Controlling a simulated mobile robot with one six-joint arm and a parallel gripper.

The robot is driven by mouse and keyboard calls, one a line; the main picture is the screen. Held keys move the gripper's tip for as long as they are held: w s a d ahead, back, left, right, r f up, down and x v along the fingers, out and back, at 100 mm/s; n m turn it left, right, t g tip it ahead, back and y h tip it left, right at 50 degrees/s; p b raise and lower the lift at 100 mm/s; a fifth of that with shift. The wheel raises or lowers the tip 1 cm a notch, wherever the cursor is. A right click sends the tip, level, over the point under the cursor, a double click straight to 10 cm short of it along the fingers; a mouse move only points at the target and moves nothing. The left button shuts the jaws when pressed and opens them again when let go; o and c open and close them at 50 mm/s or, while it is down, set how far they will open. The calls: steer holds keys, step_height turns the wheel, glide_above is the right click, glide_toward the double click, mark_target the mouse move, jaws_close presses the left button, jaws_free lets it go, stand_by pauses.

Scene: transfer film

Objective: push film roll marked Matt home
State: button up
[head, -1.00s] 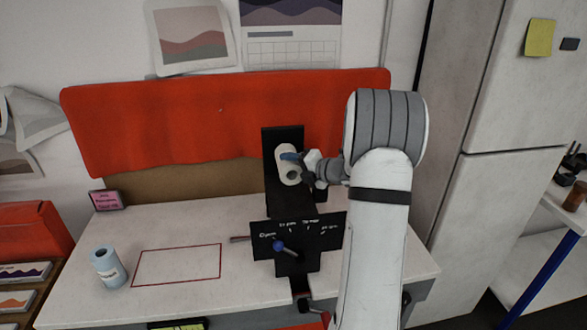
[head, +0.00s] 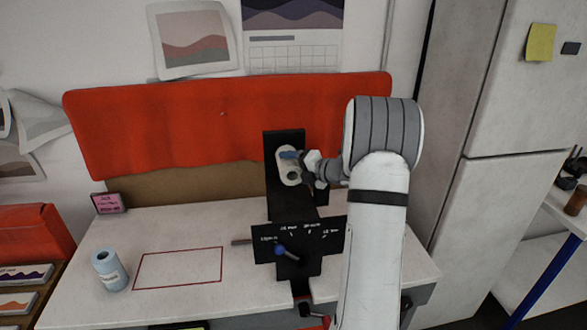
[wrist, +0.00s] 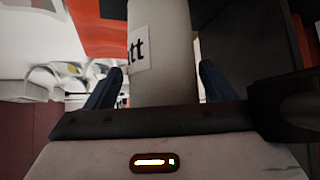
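The pale film roll (head: 287,175) is at the upright black plate (head: 284,137) of the black stand, with one hollow end towards the head camera. In the wrist view the roll (wrist: 162,45) shows a white label ending in "tt"; the rest of the word is out of sight. My gripper (head: 297,158) comes in from the right at the roll. In the wrist view my gripper's blue fingers (wrist: 160,78) stand on either side of it, with a narrow gap visible at the left finger. How the roll sits on the stand is hidden.
A black panel (head: 330,241) with white markings and a blue-knobbed lever (head: 280,250) stands at the front of the stand. A blue-white labelled roll (head: 110,270) stands at the left of the white table (head: 215,222). A red-outlined area (head: 180,268) is empty.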

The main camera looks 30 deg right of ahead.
steer(key=shift+o, duration=0.5)
steer(key=shift+f, duration=0.1)
steer(key=shift+s+a, duration=0.1)
steer(key=shift+s, duration=0.15)
steer(key=s+a+b, duration=0.2)
steer(key=s+b, duration=0.1)
steer(key=s, duration=0.6)
steer(key=shift+s+a, duration=0.3)
steer(key=shift+a, duration=0.1)
steer(key=shift+c, duration=0.4)
